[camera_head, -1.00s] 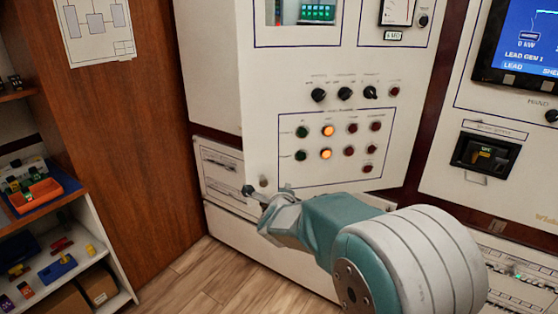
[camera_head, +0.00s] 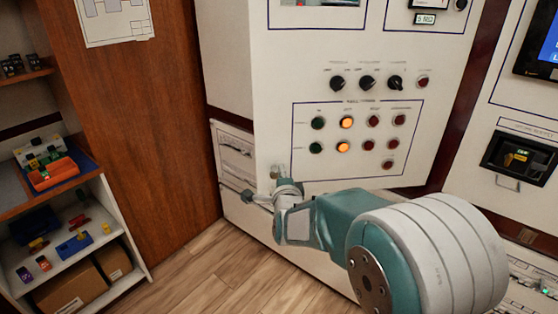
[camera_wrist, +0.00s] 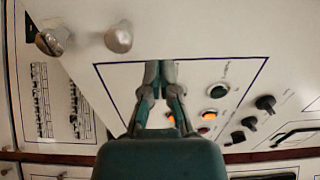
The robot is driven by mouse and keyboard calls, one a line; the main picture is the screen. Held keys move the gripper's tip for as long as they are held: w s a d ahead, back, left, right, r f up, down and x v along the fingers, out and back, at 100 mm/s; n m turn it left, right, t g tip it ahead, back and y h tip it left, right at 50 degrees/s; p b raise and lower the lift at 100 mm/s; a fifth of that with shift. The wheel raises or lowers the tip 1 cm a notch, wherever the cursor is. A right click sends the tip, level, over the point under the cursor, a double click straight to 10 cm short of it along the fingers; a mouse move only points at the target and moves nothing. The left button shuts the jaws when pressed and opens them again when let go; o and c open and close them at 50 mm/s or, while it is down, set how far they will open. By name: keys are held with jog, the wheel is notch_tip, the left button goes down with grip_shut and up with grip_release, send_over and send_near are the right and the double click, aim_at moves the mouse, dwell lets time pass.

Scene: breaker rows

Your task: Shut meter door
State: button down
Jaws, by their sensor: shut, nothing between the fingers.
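The meter door (camera_head: 300,80) is the white panel with dark knobs and rows of indicator lights, two of them lit orange. It stands ajar, its left edge out in front of the cabinet. A small round knob (camera_head: 276,172) sits at its lower left corner. My gripper (camera_head: 247,196) is shut and empty, just below and left of that knob; I cannot tell whether it touches the door. In the wrist view, my shut gripper (camera_wrist: 160,70) is in front of the door face (camera_wrist: 130,85), with the round knob (camera_wrist: 118,38) above left of the fingertips.
A fixed panel with a dark breaker unit (camera_head: 518,158) and a screen (camera_head: 540,45) is at the right. A lower cabinet panel with slots (camera_head: 236,155) lies behind the door's corner. At left are a wooden wall (camera_head: 150,120) and shelves with colourful parts (camera_head: 70,240). The floor (camera_head: 200,275) between is clear.

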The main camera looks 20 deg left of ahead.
aim_at(278, 156)
jog(key=x, duration=0.6)
jog(key=shift+s+a+f, duration=0.1)
jog(key=shift+s, duration=0.05)
